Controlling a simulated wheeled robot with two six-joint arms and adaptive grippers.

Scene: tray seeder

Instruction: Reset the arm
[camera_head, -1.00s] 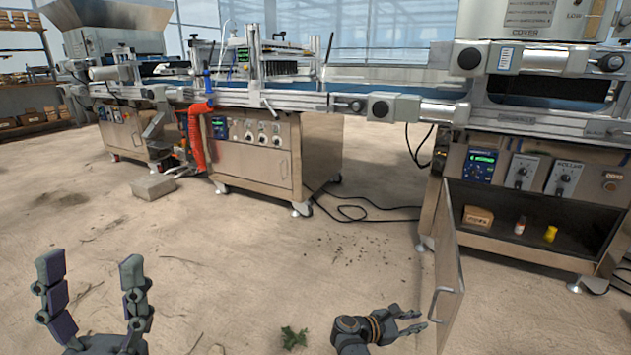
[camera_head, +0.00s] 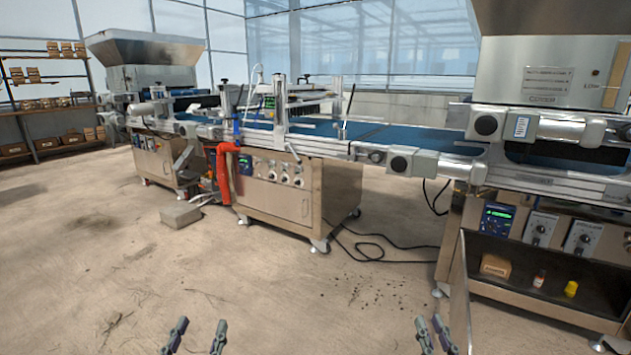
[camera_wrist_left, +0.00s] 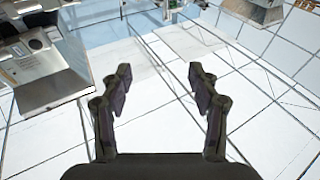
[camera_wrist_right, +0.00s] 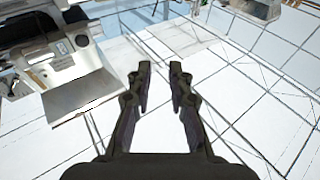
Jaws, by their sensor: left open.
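My left gripper (camera_head: 202,322) is at the bottom edge of the head view, left of centre, fingers upright and apart with nothing between them. In the left wrist view the same gripper (camera_wrist_left: 160,70) shows a wide empty gap. My right gripper (camera_head: 428,320) is at the bottom edge, right of centre, also upright. In the right wrist view the right gripper (camera_wrist_right: 160,66) has a narrower empty gap. Only the fingers show in the head view; both arms are out of it.
The seeder line (camera_head: 350,150) runs across the back. At the right, an open cabinet (camera_head: 500,296) holds a small box (camera_head: 495,265), a white bottle (camera_head: 539,279) and a yellow item (camera_head: 571,288). A grey block (camera_head: 181,214) and a black cable (camera_head: 375,250) lie on otherwise open floor.

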